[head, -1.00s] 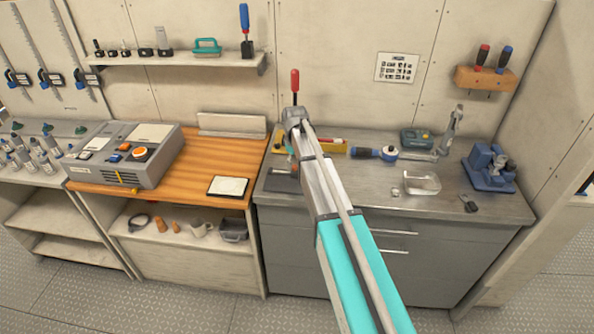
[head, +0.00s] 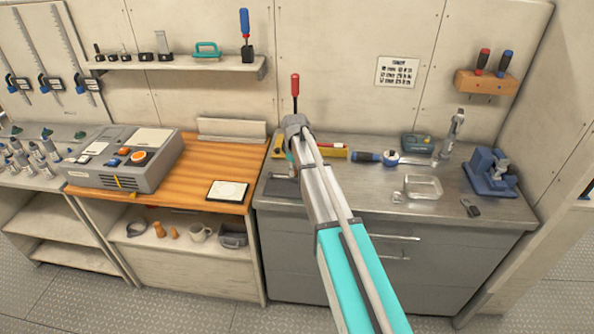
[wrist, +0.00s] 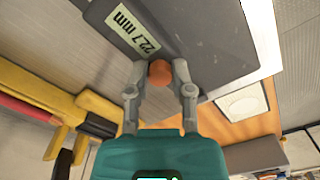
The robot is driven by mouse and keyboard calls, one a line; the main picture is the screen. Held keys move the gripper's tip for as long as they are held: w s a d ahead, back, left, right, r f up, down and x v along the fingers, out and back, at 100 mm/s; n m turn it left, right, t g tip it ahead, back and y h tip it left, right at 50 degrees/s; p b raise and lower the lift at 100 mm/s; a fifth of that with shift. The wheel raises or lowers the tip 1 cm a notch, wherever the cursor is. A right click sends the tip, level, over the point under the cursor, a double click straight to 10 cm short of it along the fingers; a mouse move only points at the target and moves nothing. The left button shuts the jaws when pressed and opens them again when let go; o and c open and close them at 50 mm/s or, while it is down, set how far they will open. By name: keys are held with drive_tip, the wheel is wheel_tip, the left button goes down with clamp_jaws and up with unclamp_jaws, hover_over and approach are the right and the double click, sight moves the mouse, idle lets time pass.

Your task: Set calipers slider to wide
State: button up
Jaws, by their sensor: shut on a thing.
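The calipers' dark grey slider body (wrist: 155,30) fills the top of the wrist view, with a pale display reading 22.7 mm. It lies on a light metal surface. An orange knob (wrist: 159,71) sticks out at the slider's lower edge. My gripper (wrist: 158,80) is shut on this knob, with one grey finger on each side. In the head view a dark flat piece (head: 282,188), seemingly the calipers, lies at the left end of the grey counter. My arm hides much of that spot and the gripper's fingers.
A yellow tool with a red part (wrist: 40,95) lies close to the left of my gripper. A wooden bench (head: 190,175) adjoins on the left.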

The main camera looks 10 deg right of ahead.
drive_tip(key=shift+s, duration=0.1)
clamp_jaws()
drive_tip(key=shift+w+a, duration=0.3)
drive_tip(key=shift+a, duration=0.65)
drive_tip(key=o, duration=0.8)
unclamp_jaws()
drive_tip(key=s+d+m, duration=0.2)
drive_tip(key=s+m, duration=0.5)
drive_tip(key=s, duration=2.2)
drive_tip(key=shift+s+d, duration=0.15)
drive_tip(key=shift+d, duration=0.1)
